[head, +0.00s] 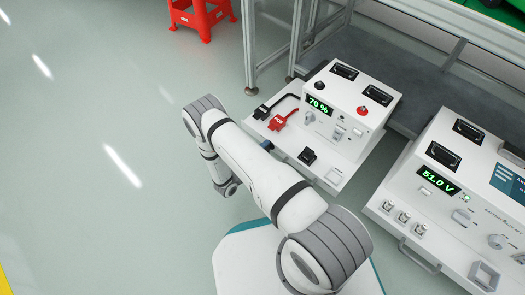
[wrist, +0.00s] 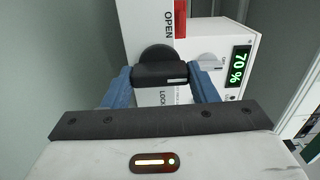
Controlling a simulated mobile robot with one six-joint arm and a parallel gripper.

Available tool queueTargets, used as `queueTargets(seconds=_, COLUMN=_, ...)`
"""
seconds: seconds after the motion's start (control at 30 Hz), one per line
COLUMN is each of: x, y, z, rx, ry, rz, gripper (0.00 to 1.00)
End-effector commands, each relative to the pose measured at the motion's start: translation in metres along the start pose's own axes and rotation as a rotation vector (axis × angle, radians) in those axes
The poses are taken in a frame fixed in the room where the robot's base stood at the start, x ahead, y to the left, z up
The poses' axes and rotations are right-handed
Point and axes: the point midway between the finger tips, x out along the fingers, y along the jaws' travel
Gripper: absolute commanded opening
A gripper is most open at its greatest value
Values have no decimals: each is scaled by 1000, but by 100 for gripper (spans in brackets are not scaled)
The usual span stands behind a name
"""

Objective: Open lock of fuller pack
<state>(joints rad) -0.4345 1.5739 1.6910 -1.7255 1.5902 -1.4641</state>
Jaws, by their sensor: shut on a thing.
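The pack (head: 345,112) has a green display reading 70 % and stands on the grey surface at upper middle; the display also shows in the wrist view (wrist: 237,66). Its black lock handle (wrist: 158,72) sits between the words OPEN, above, and LOCK, below. My gripper (wrist: 160,78) is shut on this handle, one blue finger on each side. In the head view only a bit of blue finger (head: 267,146) shows beside the pack's front; my arm hides the rest. No second percentage display is in view.
A unit (head: 440,200) reading 51.0 V stands to the right of the pack. A black plug (head: 262,112) and a red plug (head: 279,121) lie at the pack's left. A red stool (head: 202,15) stands far back. The floor at left is clear.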

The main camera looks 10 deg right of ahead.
Motion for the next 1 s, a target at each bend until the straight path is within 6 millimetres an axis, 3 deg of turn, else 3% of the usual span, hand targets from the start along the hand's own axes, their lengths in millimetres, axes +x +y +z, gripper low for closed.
queueTargets(seconds=0.07, x=1, y=2, z=-5, rx=-9, ry=9, rz=2, gripper=30)
queueTargets(seconds=0.1, x=1, y=2, z=-5, rx=-8, ry=10, rz=2, gripper=56)
queueTargets(seconds=0.33, x=0, y=1, z=-2, rx=-4, ry=5, rz=1, gripper=75)
queueTargets(seconds=0.67, x=-7, y=-1, z=-1, rx=-2, ry=0, rz=1, gripper=75)
queueTargets(seconds=1.0, x=-61, y=-1, z=-2, rx=-3, ry=-2, rz=1, gripper=75)
